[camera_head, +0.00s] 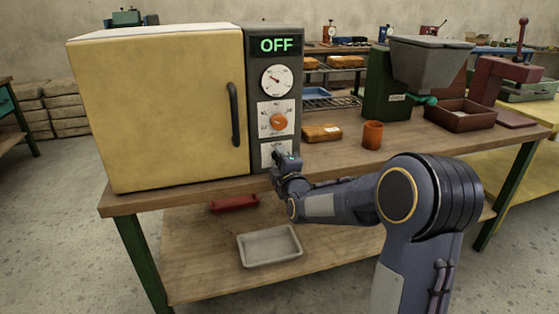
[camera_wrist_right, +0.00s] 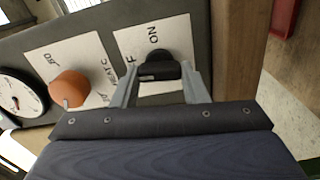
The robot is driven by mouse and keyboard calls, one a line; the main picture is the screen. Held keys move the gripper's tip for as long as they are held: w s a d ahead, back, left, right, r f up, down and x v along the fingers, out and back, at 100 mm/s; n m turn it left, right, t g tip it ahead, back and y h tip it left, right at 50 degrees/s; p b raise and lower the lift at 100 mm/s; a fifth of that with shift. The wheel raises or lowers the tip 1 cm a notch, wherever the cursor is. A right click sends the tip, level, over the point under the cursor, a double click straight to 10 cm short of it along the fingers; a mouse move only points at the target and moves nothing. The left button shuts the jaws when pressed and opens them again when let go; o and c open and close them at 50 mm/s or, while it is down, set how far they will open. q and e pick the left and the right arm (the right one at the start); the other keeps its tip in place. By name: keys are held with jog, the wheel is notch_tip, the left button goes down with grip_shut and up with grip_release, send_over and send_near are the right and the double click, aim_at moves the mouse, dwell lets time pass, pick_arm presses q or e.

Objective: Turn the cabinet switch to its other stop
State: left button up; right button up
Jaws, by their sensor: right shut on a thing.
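The cabinet (camera_head: 160,110) stands on the bench with its cream door shut and a dark control panel on its right side. Its green display (camera_head: 276,46) reads OFF. The black cabinet switch (camera_wrist_right: 157,64) is on the lowest white plate of the panel, with ON lettered beside it and another label partly covered. My right gripper (camera_head: 282,158) is at this plate and hides the switch in the head view. In the right wrist view its two fingers (camera_wrist_right: 158,76) are shut on the switch, one on each side. My left gripper is not in view.
An orange knob (camera_head: 278,122) and a round dial (camera_head: 277,80) are above the switch. The door handle (camera_head: 234,114) is left of the panel. An orange cup (camera_head: 372,135) and a brown block (camera_head: 322,132) stand to the right. A pale tray (camera_head: 270,262) lies on the lower shelf.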

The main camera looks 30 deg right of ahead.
jog(key=shift+n, duration=0.6)
jog(key=shift+f, duration=0.1)
jog(key=o, duration=1)
jog(key=v, duration=0.7)
jog(key=shift+s+a+p, duration=0.1)
jog(key=shift+s+p, duration=0.3)
